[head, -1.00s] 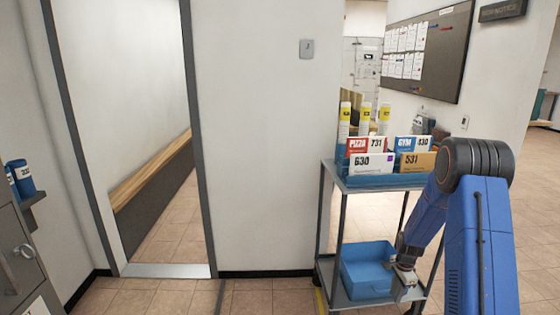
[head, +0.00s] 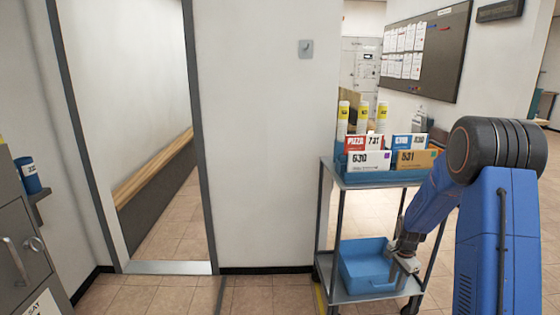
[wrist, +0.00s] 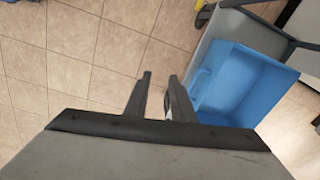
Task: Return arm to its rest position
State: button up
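My arm (head: 487,230) is blue with a black joint and stands at the right of the head view. It bends down and to the left. My gripper (head: 412,264) hangs low beside the cart's bottom shelf, by the right side of the blue bin. In the wrist view my gripper (wrist: 160,85) points toward the tiled floor. Its two dark fingers stand apart with floor visible between them, and nothing is held. A small pale part shows by the right finger, too small to name.
A grey cart (head: 372,180) carries numbered mail boxes and yellow-capped tubes on top. The blue bin (head: 366,262) on its lower shelf is empty; it also shows in the wrist view (wrist: 240,80). A doorway (head: 160,150) opens at left, beside a grey cabinet (head: 25,260). Floor is clear in front.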

jog(key=s+a+r+n+t, duration=0.1)
jog(key=s+a+r+n, duration=0.35)
jog(key=s+r, duration=0.5)
jog(key=s+a+r+n+t, duration=0.1)
jog(key=s+a+r+n, duration=0.35)
jog(key=r, duration=0.85)
jog(key=s+a+r+n, duration=0.2)
jog(key=s, duration=0.6)
jog(key=s+a+r+n+t, duration=0.1)
jog(key=s+a+r+n, duration=0.1)
jog(key=s, duration=0.7)
jog(key=s+a+r+n+t, duration=0.1)
jog(key=s+a+r+n, duration=0.1)
jog(key=s, duration=0.6)
jog(key=shift+s+r, duration=0.3)
jog(key=shift+r, duration=0.25)
